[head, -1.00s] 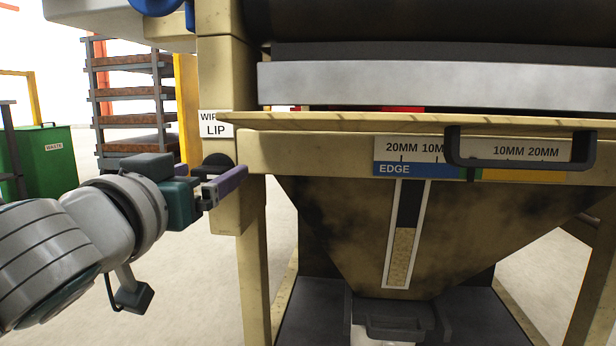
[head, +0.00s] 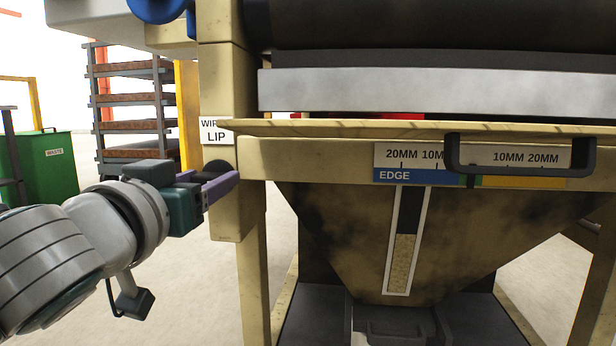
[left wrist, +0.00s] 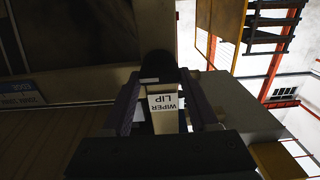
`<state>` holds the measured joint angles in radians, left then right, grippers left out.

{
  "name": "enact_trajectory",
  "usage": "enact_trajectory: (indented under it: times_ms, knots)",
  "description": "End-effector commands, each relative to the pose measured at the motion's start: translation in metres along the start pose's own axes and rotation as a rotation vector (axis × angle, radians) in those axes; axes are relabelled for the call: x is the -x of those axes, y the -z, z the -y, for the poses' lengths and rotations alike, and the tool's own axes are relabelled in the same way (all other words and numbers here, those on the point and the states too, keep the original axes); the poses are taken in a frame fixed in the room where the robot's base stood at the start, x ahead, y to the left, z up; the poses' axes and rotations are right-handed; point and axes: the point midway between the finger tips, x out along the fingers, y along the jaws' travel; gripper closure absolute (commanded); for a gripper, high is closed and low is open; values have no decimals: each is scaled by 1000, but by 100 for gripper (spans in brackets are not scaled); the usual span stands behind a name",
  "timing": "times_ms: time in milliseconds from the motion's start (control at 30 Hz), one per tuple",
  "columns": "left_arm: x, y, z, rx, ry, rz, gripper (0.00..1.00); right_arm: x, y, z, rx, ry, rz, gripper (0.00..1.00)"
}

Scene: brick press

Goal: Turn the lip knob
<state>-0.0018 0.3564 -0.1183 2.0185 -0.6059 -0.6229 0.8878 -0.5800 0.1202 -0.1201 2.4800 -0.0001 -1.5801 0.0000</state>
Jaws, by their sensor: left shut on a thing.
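The lip knob (head: 218,166) is a dark round knob on the left post of the press, just under a white label (head: 215,131) reading WIPER LIP. In the left wrist view the knob (left wrist: 158,66) sits between the tips of my two purple fingers, with the label (left wrist: 163,102) upside down near it. My left gripper (head: 217,183) reaches in from the left and is shut on the knob. One finger hides the knob's lower part in the head view. My right gripper is not in view.
A tan ledge (head: 350,128) juts out just right of the knob. A black handle (head: 520,170) stands out from the scale plate. Below is the hopper (head: 330,225) with a sight window. A brick rack (head: 130,110) and a green waste bin (head: 50,165) stand behind left.

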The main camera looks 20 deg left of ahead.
Motion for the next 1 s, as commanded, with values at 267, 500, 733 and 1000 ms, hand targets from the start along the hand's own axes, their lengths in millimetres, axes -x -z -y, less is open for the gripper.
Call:
enact_trajectory:
  times_ms: [267, 500, 733, 1000]
  knots:
    - [0, 0, 0, -13, -1, 0, 96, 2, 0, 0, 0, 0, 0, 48]
    - [0, 2, -1, -104, 0, 0, 96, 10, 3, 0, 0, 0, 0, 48]
    - [0, 3, -1, -287, 1, 0, 96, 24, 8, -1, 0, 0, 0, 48]
    - [0, 2, -2, -544, 1, 1, 96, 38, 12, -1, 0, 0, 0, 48]
